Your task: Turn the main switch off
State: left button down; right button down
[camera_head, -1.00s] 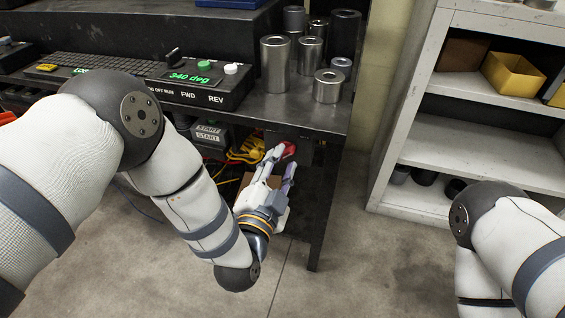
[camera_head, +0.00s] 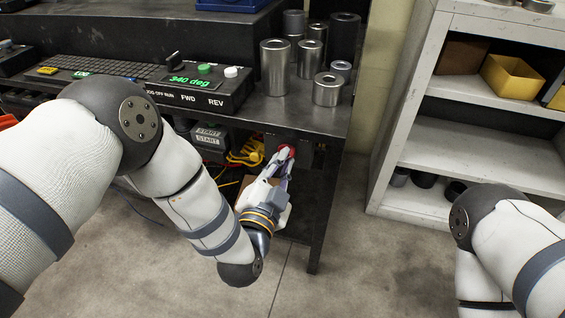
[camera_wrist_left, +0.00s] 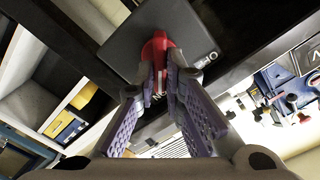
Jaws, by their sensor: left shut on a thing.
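The main switch is a red knob (camera_wrist_left: 158,46) on a dark box (camera_wrist_left: 128,45) in the left wrist view. My left gripper (camera_wrist_left: 162,68) is shut on the red knob, with a purple-padded finger on each side. In the head view the left gripper (camera_head: 282,158) reaches under the bench top near its right front corner, and only a little red (camera_head: 287,149) shows at its fingertips. My right arm comes in at the lower right; its gripper is out of frame.
A control box with a green "340 deg" display (camera_head: 188,80) sits on the bench (camera_head: 300,122). Several metal cylinders (camera_head: 273,68) stand on its right end. A bench leg (camera_head: 323,205) is close to my left gripper. A grey shelf (camera_head: 465,150) stands at the right, with open floor between.

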pick_arm(q)
jog(key=shift+a+f+n+p, duration=0.15)
jog(key=shift+n+p, duration=0.2)
jog(key=shift+n, duration=2.5)
jog(key=shift+a+r+n+p, duration=0.1)
jog(key=shift+n+p, duration=0.2)
jog(key=shift+n, duration=2.6)
jog(key=shift+a+f+n+p, duration=0.15)
jog(key=shift+n+p, duration=0.2)
jog(key=shift+n, duration=2.5)
pick_arm(e)
jog(key=shift+w+v, duration=0.2)
jog(key=shift+v, duration=1.1)
jog(key=shift+f, duration=0.1)
pick_arm(q)
jog(key=c, duration=1.7)
grip_release()
jog(key=shift+w+r, duration=0.1)
jog(key=v, duration=1.2)
